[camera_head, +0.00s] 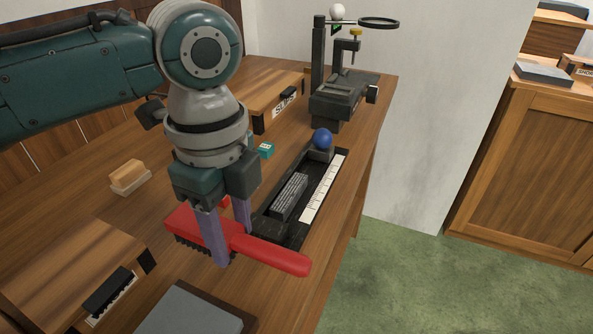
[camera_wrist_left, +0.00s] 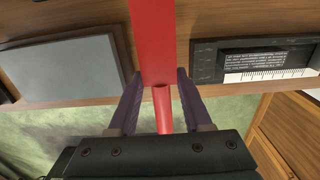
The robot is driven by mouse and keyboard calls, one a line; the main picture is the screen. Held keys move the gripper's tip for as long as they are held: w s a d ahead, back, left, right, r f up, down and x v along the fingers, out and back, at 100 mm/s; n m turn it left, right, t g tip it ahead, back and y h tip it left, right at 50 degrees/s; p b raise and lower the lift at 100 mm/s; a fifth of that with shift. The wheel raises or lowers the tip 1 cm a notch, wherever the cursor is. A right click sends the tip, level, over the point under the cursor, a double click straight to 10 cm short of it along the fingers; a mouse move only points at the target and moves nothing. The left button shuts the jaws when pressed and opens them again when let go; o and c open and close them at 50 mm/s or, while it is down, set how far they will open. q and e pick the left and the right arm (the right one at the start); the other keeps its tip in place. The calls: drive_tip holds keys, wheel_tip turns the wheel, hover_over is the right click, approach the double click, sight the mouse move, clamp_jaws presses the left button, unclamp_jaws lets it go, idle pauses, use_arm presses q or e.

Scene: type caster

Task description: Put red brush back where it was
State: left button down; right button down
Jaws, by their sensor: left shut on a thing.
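The red brush (camera_head: 271,250) has a wide head with dark bristles below and a handle pointing to the lower right. My left gripper (camera_head: 229,240) comes down from above and is shut on the brush, with a purple finger on each side. In the left wrist view the red brush (camera_wrist_left: 152,45) runs between the two fingers of my left gripper (camera_wrist_left: 160,88). The brush is over the wooden table; I cannot tell whether it touches the surface. My right gripper is not in view.
A grey slab (camera_head: 190,312) lies at the front. A small wooden block (camera_head: 128,176) sits left. A black stand (camera_head: 340,85) with a lens is at the back.

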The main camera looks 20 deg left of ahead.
sight(236, 254)
use_arm(q)
drive_tip(key=shift+f+b, duration=0.45)
drive_tip(key=shift+f, duration=1.95)
drive_tip(key=shift+f, duration=0.2)
drive_tip(key=shift+c, duration=1.7)
unclamp_jaws()
